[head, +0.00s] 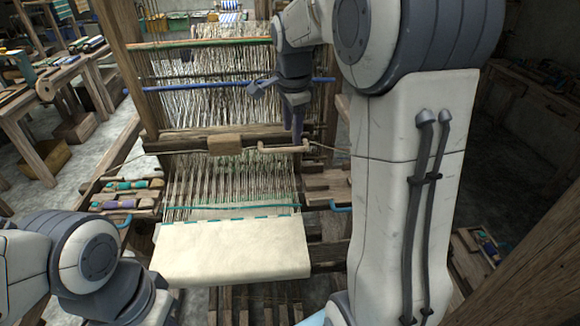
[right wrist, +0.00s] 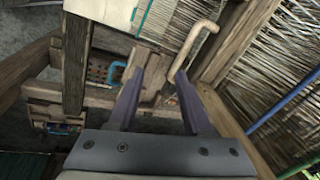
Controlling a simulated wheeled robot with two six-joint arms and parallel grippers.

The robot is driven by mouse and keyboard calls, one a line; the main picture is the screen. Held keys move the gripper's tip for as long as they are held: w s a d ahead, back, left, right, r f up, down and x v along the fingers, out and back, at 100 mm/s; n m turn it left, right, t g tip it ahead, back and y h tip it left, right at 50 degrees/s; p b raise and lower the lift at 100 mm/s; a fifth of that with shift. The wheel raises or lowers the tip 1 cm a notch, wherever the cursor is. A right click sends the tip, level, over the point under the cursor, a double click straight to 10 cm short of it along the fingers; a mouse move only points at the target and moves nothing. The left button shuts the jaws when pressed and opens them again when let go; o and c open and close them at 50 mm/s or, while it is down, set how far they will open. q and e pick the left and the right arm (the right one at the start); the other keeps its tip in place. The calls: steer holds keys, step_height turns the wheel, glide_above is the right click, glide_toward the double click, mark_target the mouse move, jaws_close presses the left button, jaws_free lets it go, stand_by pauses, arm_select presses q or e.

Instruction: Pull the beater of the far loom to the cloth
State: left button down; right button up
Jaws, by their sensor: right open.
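The loom's beater (head: 178,144) is a wooden crossbar with a block in front of the warp. It stands back from the cream cloth (head: 232,255), with a stretch of bare warp between them. A pale wooden handle (head: 282,148) sits on the beater's right half; it also shows in the right wrist view (right wrist: 200,40) as a bent rod. My right gripper (head: 297,134) points down just above the handle, open and empty. In the right wrist view its fingertips (right wrist: 160,75) are apart, and the handle passes near the right-hand finger. Contact cannot be told. My left gripper is out of view.
The loom's upright post (head: 128,60) stands left of the warp, and a blue rod (head: 205,88) crosses behind the beater. Shuttles with coloured yarn (head: 125,204) lie on a side shelf at left. Benches (head: 40,110) stand at far left. My right arm hides the loom's right side.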

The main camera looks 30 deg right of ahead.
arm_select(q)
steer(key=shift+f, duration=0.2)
arm_select(e)
step_height(320, 180, down, 9)
steer(key=w+m, duration=0.1)
steer(key=m, duration=0.2)
steer(key=shift+m+g, duration=0.3)
steer(key=shift+m, duration=0.1)
jaws_close()
stand_by(1.2)
jaws_free()
